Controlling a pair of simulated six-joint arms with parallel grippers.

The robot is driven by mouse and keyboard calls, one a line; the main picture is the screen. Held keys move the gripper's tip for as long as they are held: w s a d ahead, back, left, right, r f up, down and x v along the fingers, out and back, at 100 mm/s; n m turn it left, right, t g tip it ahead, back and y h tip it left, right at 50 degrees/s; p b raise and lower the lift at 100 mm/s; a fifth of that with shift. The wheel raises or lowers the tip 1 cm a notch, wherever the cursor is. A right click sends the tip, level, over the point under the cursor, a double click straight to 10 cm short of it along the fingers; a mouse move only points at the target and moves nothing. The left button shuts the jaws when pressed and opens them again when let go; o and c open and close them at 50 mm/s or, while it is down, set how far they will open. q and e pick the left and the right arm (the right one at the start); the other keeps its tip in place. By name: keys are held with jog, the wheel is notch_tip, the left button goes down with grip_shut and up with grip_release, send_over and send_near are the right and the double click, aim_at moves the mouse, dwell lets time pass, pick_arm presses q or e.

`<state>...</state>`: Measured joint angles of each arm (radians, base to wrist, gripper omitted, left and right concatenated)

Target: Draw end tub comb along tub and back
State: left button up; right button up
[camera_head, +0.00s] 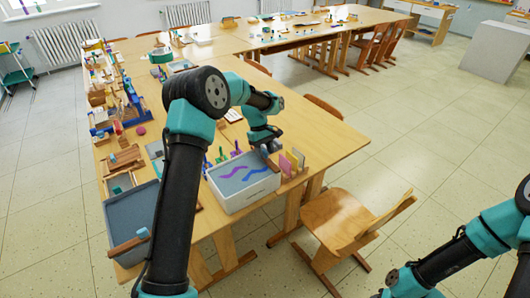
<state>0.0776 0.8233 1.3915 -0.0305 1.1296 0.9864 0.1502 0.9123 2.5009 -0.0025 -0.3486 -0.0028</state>
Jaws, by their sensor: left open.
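A white tub (250,199) with a grey-blue bath stands on the near part of the table. Purple and blue wavy lines lie on the bath. A second, grey tub (118,222) stands at the left near end. A brown wooden bar with a light blue knob, seemingly a comb (130,246), lies across its near end. My left gripper (268,149) is open at the far right corner of the white tub, and its fingers are small and partly hidden. I cannot tell whether it touches anything. My right arm shows at the lower right, its fingers outside the picture.
Upright coloured cards in a wooden rack (291,163) stand close to the right of the white tub. Small coloured bottles (221,155) stand behind it. Wooden racks and tools crowd the table's left side. A wooden chair (345,222) stands at the right; the table top right of the gripper is clear.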

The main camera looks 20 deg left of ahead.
pick_arm(q)
jog(key=shift+d+f, duration=0.1)
jog(key=shift+f, duration=0.1)
grip_shut()
dwell(0.3)
